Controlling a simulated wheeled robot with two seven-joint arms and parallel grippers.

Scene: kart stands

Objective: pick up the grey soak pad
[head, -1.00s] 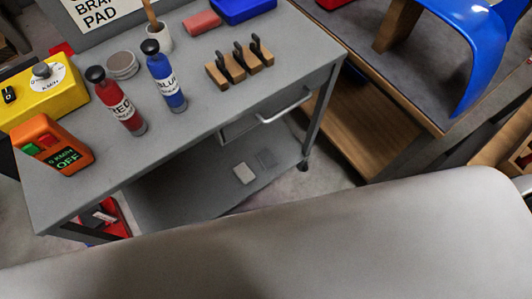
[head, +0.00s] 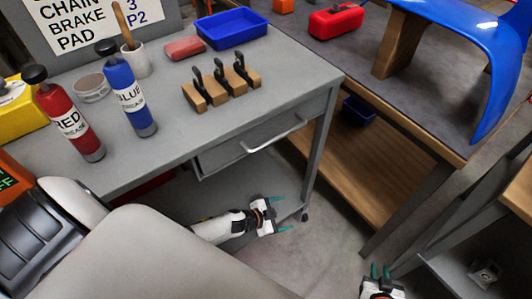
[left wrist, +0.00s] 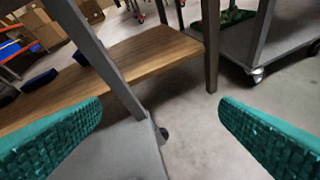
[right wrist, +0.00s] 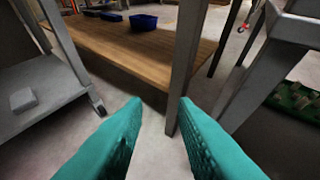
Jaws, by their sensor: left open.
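A light grey pad-like block (right wrist: 23,100) lies on the cart's lower shelf at the left of the right wrist view; I cannot tell for sure that it is the soak pad. In the head view now, my left arm and gripper hide that part of the shelf. My left gripper (head: 285,214) is open and empty at the right end of the lower shelf (left wrist: 110,152), with no pad between its fingers in the left wrist view. My right gripper (head: 380,271) is open and empty over the floor, right of the cart.
The grey cart top (head: 235,115) holds a red bottle (head: 70,122), a blue bottle (head: 127,95) and a wooden block rack (head: 220,85). The cart's drawer (head: 250,147) and legs stand above and beside the shelf. A wooden-shelved bench (head: 350,165) is to the right.

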